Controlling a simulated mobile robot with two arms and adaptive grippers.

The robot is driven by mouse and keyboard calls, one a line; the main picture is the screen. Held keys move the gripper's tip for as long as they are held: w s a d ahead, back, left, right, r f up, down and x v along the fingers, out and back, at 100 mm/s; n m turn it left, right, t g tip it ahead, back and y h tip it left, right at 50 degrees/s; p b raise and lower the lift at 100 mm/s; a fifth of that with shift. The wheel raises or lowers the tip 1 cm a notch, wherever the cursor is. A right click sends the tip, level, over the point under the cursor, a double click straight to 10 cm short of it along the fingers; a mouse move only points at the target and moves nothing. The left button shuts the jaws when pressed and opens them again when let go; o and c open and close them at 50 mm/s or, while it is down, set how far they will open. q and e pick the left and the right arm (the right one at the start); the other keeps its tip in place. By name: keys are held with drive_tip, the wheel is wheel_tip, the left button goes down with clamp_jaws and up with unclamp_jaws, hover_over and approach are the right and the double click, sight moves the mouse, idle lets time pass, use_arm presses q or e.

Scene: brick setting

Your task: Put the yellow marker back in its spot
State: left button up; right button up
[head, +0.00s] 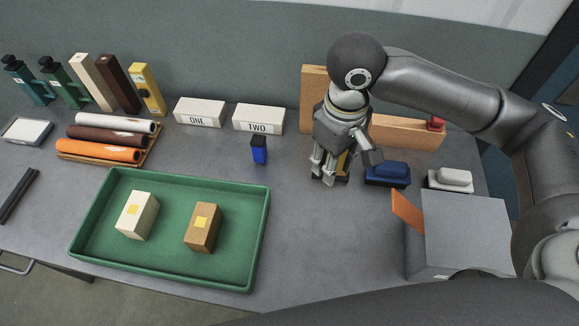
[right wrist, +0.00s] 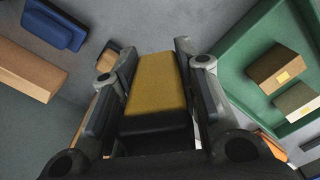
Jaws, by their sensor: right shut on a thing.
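My right gripper (head: 330,178) points down over the grey table, right of the blue marker. It is shut on the yellow marker (right wrist: 158,85), a block-like piece with a yellow body and a black end. The blue marker (head: 259,150), blue with a dark top, stands upright on the table in front of the white block labelled TWO (head: 259,118). I cannot tell from the head view whether the yellow marker touches the table. My left gripper is not in view.
A green tray (head: 262,235) with two blocks is front left. A wooden stand (head: 405,134) is behind the gripper. A blue block (head: 386,173), a white block (head: 450,180) and a grey box (head: 465,225) lie right. The table between tray and gripper is clear.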

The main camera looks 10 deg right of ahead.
drive_tip(key=a+f+n+b, duration=0.3)
drive_tip(key=a+n+b, duration=0.1)
drive_tip(key=n, duration=0.4)
drive_tip(key=n+b, duration=0.6)
drive_tip(key=n, duration=0.7)
hover_over(286, 169)
drive_tip(key=f, duration=1.1)
drive_tip(key=shift+s+a+f, duration=0.2)
drive_tip(key=shift+s+f, duration=0.15)
drive_tip(key=shift+w+f, duration=0.15)
drive_tip(key=shift+f, duration=0.1)
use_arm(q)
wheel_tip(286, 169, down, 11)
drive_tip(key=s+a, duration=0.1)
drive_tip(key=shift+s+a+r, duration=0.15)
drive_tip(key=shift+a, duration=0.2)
use_arm(e)
drive_tip(key=shift+w+d+f, duration=0.1)
drive_tip(key=shift+w+f, duration=0.05)
drive_tip(key=shift+f, duration=0.8)
drive_tip(key=shift+w+d+f, duration=0.1)
drive_tip(key=shift+w+f, duration=0.05)
drive_tip(key=shift+f, duration=0.8)
